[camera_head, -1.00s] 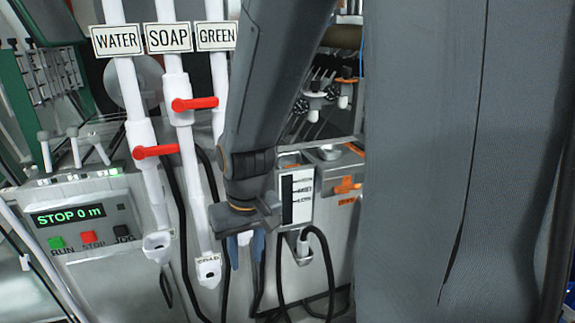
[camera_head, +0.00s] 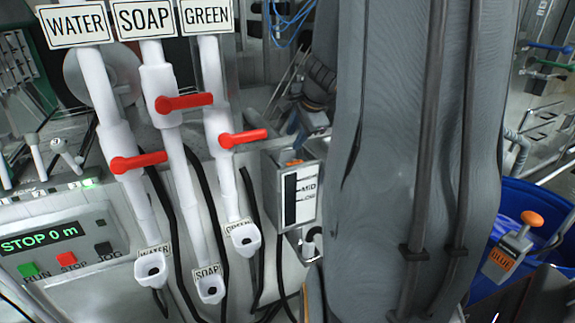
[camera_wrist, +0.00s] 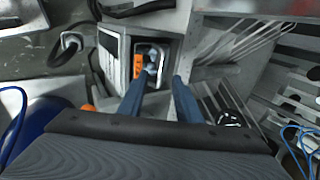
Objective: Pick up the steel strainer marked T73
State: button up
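I cannot make out a strainer marked T73 in either view; no such mark is readable. My gripper (camera_wrist: 160,80) shows in the wrist view as two blue fingers standing apart, with nothing clearly held between them. Beyond the fingertips is a square metal box opening (camera_wrist: 167,46) with an orange part (camera_wrist: 138,66) and a small pale fitting in it. Whether the fingers touch the fitting I cannot tell. In the head view the gripper (camera_head: 294,123) is small and partly hidden, just above the box with the level scale (camera_head: 299,196).
Metal racks (camera_wrist: 245,40) lie right in the wrist view.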

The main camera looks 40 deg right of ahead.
jog(key=x, duration=0.6)
jog(key=shift+w+a+r, duration=0.1)
jog(key=shift+a, duration=0.1)
grip_shut()
dwell(1.2)
